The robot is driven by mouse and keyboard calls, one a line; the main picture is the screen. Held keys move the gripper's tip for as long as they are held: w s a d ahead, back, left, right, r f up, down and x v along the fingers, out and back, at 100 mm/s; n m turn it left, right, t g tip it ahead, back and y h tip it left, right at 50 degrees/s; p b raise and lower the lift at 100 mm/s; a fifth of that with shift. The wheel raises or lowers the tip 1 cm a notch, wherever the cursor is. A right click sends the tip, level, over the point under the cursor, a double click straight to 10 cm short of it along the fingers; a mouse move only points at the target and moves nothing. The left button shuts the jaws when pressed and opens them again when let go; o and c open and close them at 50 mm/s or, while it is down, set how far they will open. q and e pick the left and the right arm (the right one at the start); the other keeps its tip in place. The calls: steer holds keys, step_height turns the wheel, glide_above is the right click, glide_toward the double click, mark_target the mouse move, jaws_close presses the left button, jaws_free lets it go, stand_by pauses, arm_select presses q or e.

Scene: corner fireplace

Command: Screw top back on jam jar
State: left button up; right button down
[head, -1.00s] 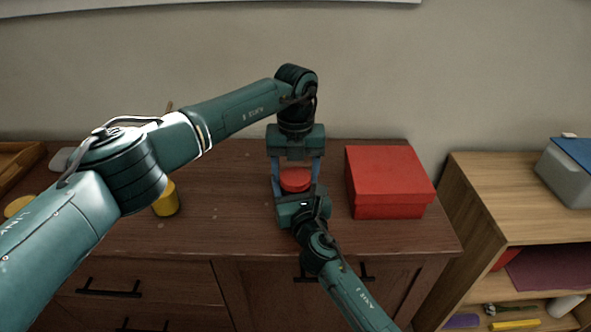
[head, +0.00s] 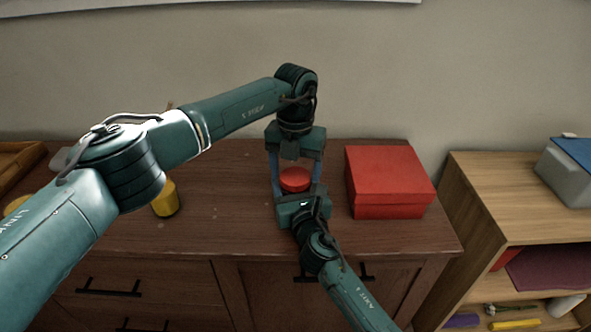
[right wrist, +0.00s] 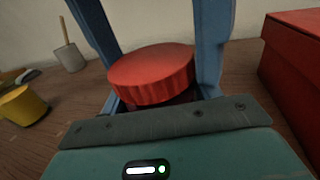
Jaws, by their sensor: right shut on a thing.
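The red jar lid (head: 295,180) sits on top of the jar on the dark wooden cabinet. It also shows large in the right wrist view (right wrist: 152,72). The jar body beneath it is mostly hidden, with a dark strip below the lid. My right gripper (head: 297,191) comes from the front, low down, and is shut on the jar. My left gripper (head: 296,176) reaches down from above, with one blue finger on either side of the lid. I cannot tell whether these fingers touch the lid or stand just clear of it.
A red box (head: 389,183) stands close on the right. A yellow container (head: 166,198) stands on the left, partly behind my left arm. A wooden shelf unit (head: 489,190) is farther right. The wall is close behind. The cabinet top between yellow container and jar is clear.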

arm_select(q)
steer(key=shift+o, duration=1)
steer(key=shift+r, duration=2.25)
steer(key=shift+c, duration=0.3)
step_height(320, 180, up, 4)
steer(key=n, duration=0.3)
steer(key=shift+f, duration=0.25)
